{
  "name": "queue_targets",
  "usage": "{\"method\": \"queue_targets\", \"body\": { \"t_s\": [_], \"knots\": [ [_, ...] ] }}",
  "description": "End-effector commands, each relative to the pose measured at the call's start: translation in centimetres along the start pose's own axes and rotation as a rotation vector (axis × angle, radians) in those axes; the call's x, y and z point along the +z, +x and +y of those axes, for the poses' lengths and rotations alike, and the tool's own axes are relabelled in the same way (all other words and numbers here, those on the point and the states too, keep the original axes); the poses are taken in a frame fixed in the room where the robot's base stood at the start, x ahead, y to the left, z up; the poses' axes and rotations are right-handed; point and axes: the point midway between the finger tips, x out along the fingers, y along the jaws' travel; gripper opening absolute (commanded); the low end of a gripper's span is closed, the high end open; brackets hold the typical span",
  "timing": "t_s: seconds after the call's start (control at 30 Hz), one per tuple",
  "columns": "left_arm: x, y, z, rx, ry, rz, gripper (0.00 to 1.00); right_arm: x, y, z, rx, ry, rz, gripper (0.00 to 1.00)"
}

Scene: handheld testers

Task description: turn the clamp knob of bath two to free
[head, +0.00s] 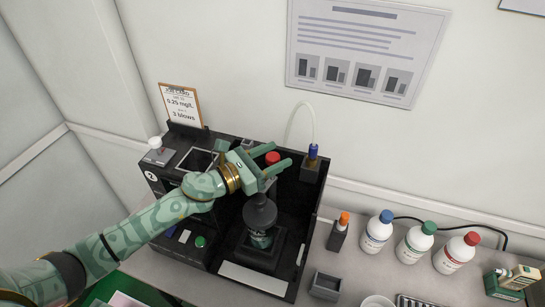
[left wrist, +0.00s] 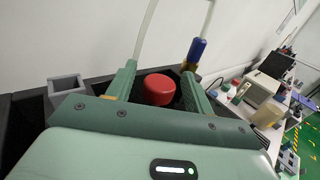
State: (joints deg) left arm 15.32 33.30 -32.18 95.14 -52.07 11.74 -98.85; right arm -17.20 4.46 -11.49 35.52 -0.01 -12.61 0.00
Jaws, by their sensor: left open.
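The black bath unit (head: 215,243), with a round "2" label (head: 150,176) on its left end, stands on the bench. A red knob (head: 272,158) is at its back, partly hidden by my left gripper (head: 281,157) in the head view. In the left wrist view the red knob (left wrist: 159,89) shows between the two green fingers, with a gap on each side. The left gripper is open; nothing is held. A dark bottle-shaped vessel (head: 260,212) stands in the bath's well below the gripper. My right gripper is in neither view.
A blue-capped fitting (head: 313,151) with a pale tube stands right of the knob. A clipboard card (head: 181,105) stands behind the unit. Orange-topped tester (head: 338,230), capped bottles (head: 414,243) and a small grey box (head: 325,286) stand to the right.

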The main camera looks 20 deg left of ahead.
Motion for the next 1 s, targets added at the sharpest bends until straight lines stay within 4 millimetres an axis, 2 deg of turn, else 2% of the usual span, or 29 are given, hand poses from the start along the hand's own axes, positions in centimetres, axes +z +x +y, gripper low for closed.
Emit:
{"method": "queue_targets", "body": {
  "t_s": [0.17, 0.47, 0.6, 0.73, 1.0],
  "knots": [
    [3.2, 0.0, 0.1, -0.001, 0.008, -0.003, 0.52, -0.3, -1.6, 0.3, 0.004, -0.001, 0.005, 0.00],
    [10.1, -3.2, -4.5, -0.004, 0.004, -0.001, 0.52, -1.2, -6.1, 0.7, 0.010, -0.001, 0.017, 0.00],
    [11.0, -5.2, -7.6, -0.003, -0.001, 0.001, 0.52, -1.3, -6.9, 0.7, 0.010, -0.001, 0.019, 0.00],
    [12.1, -6.6, -9.7, -0.003, -0.001, 0.000, 0.52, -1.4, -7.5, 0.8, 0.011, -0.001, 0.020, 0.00],
    [12.8, -7.9, -11.5, 0.001, 0.001, 0.000, 0.52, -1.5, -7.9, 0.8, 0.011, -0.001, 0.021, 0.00]
  ]
}}
